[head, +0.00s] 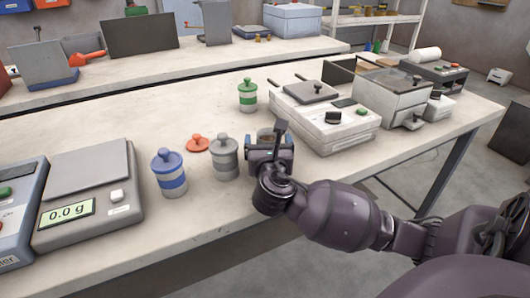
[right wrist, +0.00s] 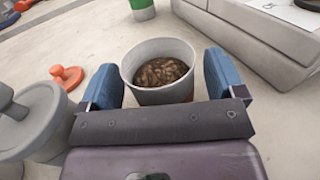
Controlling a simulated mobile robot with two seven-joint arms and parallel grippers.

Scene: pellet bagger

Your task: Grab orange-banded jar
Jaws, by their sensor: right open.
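The open jar (right wrist: 158,72) is whitish grey and holds brown pellets; a sliver of orange shows low on its side in the right wrist view. Its rim also shows in the head view (head: 266,134), mostly hidden by my right gripper. My right gripper (head: 268,142) is open, with one blue-padded finger on each side of the jar. Small gaps seem to remain between pads and jar. An orange lid (head: 197,144) with a knob lies on the table to the left; it also shows in the right wrist view (right wrist: 67,77). My left gripper is not in view.
A grey-banded lidded jar (head: 224,160) stands close left of my right gripper, a blue-banded jar (head: 169,175) further left. A green-banded jar (head: 247,96) stands behind. A white machine (head: 325,120) is at right, a scale (head: 88,190) reading 0.0 g at left.

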